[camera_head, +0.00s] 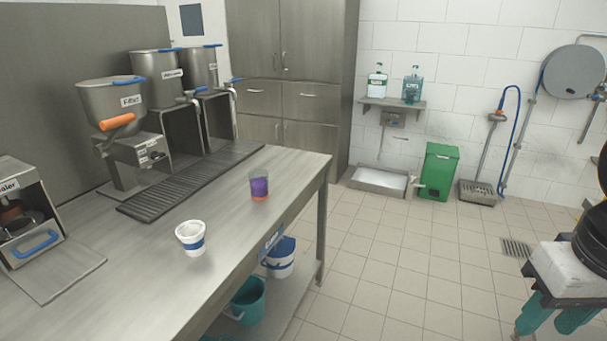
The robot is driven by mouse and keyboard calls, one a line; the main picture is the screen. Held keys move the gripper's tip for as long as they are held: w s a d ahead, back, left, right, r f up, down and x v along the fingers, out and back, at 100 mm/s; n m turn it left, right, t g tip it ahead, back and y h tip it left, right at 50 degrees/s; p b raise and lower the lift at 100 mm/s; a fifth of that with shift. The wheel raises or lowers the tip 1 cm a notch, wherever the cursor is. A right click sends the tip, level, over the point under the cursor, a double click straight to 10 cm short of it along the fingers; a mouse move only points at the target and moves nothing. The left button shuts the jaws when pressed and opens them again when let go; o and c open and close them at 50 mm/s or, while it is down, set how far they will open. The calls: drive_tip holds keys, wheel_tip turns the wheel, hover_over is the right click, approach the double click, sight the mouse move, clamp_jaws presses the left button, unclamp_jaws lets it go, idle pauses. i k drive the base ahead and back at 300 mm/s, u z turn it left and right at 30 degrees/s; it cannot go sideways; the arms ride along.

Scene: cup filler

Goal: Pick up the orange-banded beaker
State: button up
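The orange-banded beaker (260,187) stands upright on the steel table (140,290), near its right edge. It is clear, with purple contents and an orange band near its base. My gripper (553,322) is at the lower right of the view, pointing down, far to the right of the beaker and clear of the table. Its teal fingers are apart with nothing seen between them. The fingertips are close to the bottom edge of the picture.
Labelled dispensers (113,105) line the back of the table behind a dark drip grate (165,193). Buckets (248,300) are on the lower shelf. The tiled floor (400,270) between table and gripper is clear.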

sight(258, 177)
drive_tip(key=i, duration=1.2)
drive_tip(key=u, duration=0.6)
